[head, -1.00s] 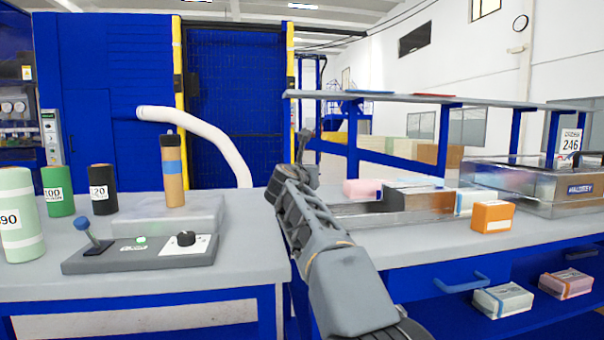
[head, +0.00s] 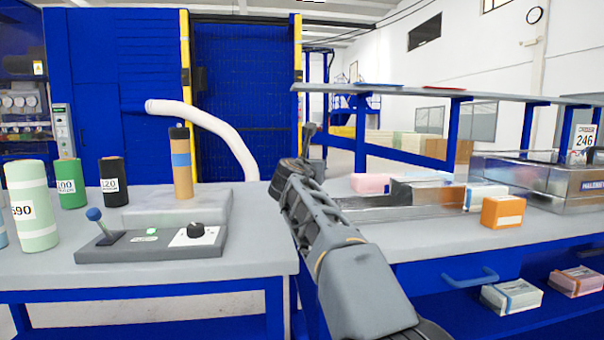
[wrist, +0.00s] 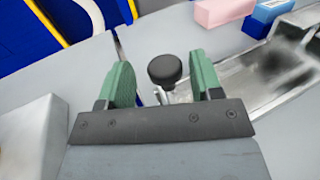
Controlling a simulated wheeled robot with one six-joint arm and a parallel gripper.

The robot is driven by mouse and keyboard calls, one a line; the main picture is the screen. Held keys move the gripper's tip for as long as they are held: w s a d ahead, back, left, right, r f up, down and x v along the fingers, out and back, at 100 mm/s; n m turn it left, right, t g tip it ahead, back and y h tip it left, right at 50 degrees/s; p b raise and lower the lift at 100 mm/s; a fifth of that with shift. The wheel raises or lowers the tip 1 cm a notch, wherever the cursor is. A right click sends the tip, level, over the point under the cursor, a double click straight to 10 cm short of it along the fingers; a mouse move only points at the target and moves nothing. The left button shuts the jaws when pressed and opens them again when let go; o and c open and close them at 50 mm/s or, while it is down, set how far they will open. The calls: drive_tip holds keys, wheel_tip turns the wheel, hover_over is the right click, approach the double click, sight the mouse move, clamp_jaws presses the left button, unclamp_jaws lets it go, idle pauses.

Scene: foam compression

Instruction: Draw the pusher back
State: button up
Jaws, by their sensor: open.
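A round black knob (wrist: 165,69) on a short silver rod, likely the pusher's handle, shows in the wrist view. It stands between the two green fingers of my gripper (wrist: 162,82), which are apart, with a gap on each side of the knob. A shiny metal channel (wrist: 260,80) runs from near the knob to the upper right. In the head view the channel (head: 375,213) lies on the right bench, and my gripper (head: 291,174) is at its left end. The knob cannot be made out clearly there, and the fingertips are hidden.
A pink block (head: 370,183) lies behind the channel, a dark block (head: 428,192) is at its middle, and an orange box (head: 503,212) stands in front. On the left bench are a control panel (head: 150,245) with a blue-knobbed lever and several cylinders. A shelf (head: 450,92) overhangs behind.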

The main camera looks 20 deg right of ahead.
drive_tip(key=v, duration=1.2)
drive_tip(key=shift+p, duration=0.3)
drive_tip(key=s+a+f+m+g+y+p, duration=0.1)
drive_tip(key=s+a+m+g+y+p, duration=0.1)
drive_tip(key=s+m+p, duration=0.4)
drive_tip(key=s+a+m+g+y+p, duration=0.2)
drive_tip(key=s+m+g+y+p, duration=0.3)
drive_tip(key=m+p, duration=0.8)
drive_tip(key=s+a+f+m+g+y+p, duration=0.1)
drive_tip(key=s+a+m+g+y+p, duration=0.2)
drive_tip(key=s+m+p, duration=0.5)
drive_tip(key=shift+s+f+m+g+y+p, duration=0.4)
drive_tip(key=shift+m+p, duration=0.5)
drive_tip(key=shift+p, duration=3.3)
drive_tip(key=shift+r, duration=0.15)
